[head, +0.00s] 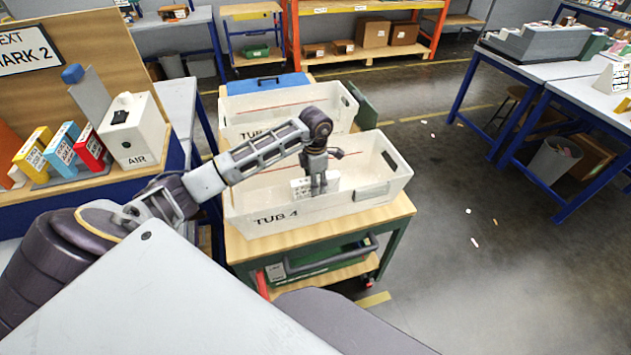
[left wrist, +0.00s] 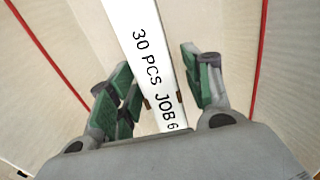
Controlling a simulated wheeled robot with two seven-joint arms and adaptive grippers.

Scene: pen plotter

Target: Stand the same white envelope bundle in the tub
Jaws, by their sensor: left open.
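The white envelope bundle (head: 299,189) is inside the white tub marked TUB 4 (head: 325,211). In the left wrist view its narrow white face, printed "30 PCS JOB 6" (left wrist: 148,62), runs between my fingers. My left gripper (head: 318,190) reaches down into the tub at the bundle. In the left wrist view its green-padded fingers (left wrist: 162,90) are spread on either side of the bundle, with a gap visible on the right. The bundle's lower part is hidden by the tub's front wall. My right gripper is not in view.
Tub 4 stands on a wooden-topped cart (head: 395,209), with a second white tub (head: 285,105) behind it. A blue-edged bench to the left holds coloured boxes and a white AIR box (head: 133,130). Open floor (head: 470,270) lies right of the cart.

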